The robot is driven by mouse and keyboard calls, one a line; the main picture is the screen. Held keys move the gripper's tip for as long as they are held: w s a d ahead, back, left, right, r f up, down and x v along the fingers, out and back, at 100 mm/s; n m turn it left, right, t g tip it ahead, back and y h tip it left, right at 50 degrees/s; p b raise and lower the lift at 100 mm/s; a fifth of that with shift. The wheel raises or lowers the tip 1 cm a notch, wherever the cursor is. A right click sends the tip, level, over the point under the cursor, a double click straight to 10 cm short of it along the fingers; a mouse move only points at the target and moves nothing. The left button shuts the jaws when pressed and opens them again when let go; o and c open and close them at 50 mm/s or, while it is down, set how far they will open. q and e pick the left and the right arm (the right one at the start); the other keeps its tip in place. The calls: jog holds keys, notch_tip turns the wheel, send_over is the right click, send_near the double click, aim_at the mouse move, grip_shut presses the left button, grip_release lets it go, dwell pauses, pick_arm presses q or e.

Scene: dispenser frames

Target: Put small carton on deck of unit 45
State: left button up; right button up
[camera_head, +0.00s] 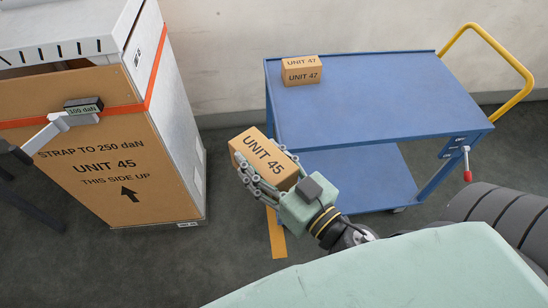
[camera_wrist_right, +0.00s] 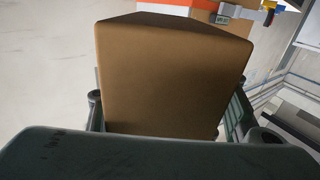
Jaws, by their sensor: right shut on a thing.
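My right gripper (camera_head: 270,184) is shut on a small brown carton (camera_head: 259,152) marked UNIT 45, held in the air between the large unit and the blue cart. In the right wrist view the carton (camera_wrist_right: 170,75) fills the middle, with finger parts along both its sides. The large unit (camera_head: 118,170) at the left reads UNIT 45 and THIS SIDE UP, with an orange strap (camera_head: 60,122) around it. A white slotted top piece (camera_head: 60,40) sits above its brown front, with a dark gap below. My left gripper is not in view.
A blue cart (camera_head: 375,105) with a yellow handle (camera_head: 512,55) stands at the right. A carton marked UNIT 47 (camera_head: 301,71) sits at its far left corner; the rest of its top is clear. A grey device reading 100 daN (camera_head: 84,106) is on the strap.

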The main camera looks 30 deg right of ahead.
jog(key=w+a+r+n+g+y, duration=0.2)
jog(key=w+a+n+g+y, duration=0.1)
jog(key=a+n+g+y, duration=0.1)
jog(key=w+a+r+n+g+y, duration=0.2)
jog(key=a+n+g+y, duration=0.3)
jog(key=a+y, duration=0.3)
jog(key=shift+w+a+n, duration=0.5)
jog(key=shift+w+a, duration=0.25)
